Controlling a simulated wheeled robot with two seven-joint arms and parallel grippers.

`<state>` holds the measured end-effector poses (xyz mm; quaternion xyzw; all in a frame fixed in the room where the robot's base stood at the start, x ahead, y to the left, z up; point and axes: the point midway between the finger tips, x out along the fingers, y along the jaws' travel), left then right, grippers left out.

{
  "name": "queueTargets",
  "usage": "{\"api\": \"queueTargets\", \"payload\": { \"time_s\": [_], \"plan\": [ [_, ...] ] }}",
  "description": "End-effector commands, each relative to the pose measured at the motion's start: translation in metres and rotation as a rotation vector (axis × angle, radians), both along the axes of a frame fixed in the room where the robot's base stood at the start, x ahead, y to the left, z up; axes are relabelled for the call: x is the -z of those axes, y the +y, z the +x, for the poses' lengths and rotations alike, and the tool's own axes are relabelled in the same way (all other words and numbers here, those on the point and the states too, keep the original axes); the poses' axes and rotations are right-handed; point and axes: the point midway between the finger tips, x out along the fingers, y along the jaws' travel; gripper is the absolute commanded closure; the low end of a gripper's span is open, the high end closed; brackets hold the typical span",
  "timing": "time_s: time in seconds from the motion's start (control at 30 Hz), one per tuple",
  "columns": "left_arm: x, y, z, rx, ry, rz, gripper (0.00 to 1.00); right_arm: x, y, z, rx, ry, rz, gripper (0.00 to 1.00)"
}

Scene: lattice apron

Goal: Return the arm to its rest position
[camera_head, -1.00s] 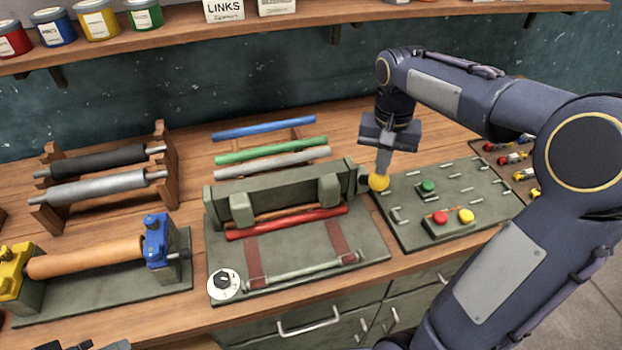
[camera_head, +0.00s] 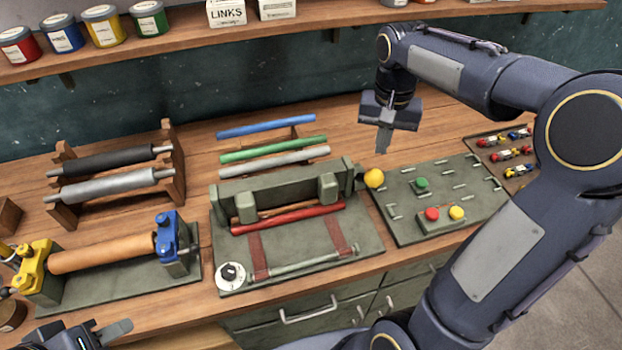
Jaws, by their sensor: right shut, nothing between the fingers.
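My right arm comes in from the right and spans the right side of the head view. Its gripper (camera_head: 382,148) points down, shut and empty, above the bench and apart from the yellow knob (camera_head: 374,178). That knob sits at the right end of the green press (camera_head: 300,254). A red rod (camera_head: 287,219) lies along the front of the press. My left gripper (camera_head: 98,338) is partly in view at the bottom left corner, in front of the bench; the frame edge cuts it off and its opening is unclear.
A green panel (camera_head: 468,181) with red, yellow and green buttons lies right of the press. A rack with two rollers (camera_head: 110,181) and an orange-brown roller (camera_head: 103,254) stand left. Blue, green and grey rods lie behind. A shelf (camera_head: 330,25) with cans runs above.

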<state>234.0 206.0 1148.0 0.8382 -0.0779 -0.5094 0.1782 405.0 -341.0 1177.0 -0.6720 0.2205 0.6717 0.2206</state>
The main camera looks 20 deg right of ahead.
Motion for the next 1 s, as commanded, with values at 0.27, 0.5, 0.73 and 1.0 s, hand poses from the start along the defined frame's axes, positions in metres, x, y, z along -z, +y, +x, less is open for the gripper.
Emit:
{"api": "queueTargets", "payload": {
  "time_s": [0.27,0.5,0.73,1.0],
  "plan": [
    [0.001,0.000,0.000,0.000,0.000,0.000,0.64,0.001,0.000,0.000,0.000,0.000,0.000,1.00],
    [0.005,0.000,0.000,0.000,0.000,0.000,0.64,0.001,0.008,-0.013,-0.032,-0.034,0.026,1.00],
    [0.020,0.000,0.000,0.000,0.000,0.000,0.64,0.010,0.055,-0.079,-0.212,-0.229,0.134,1.00],
    [0.034,0.000,0.000,0.000,0.000,0.000,0.64,0.047,0.114,-0.150,-0.409,-0.479,0.199,1.00]
  ]
}}
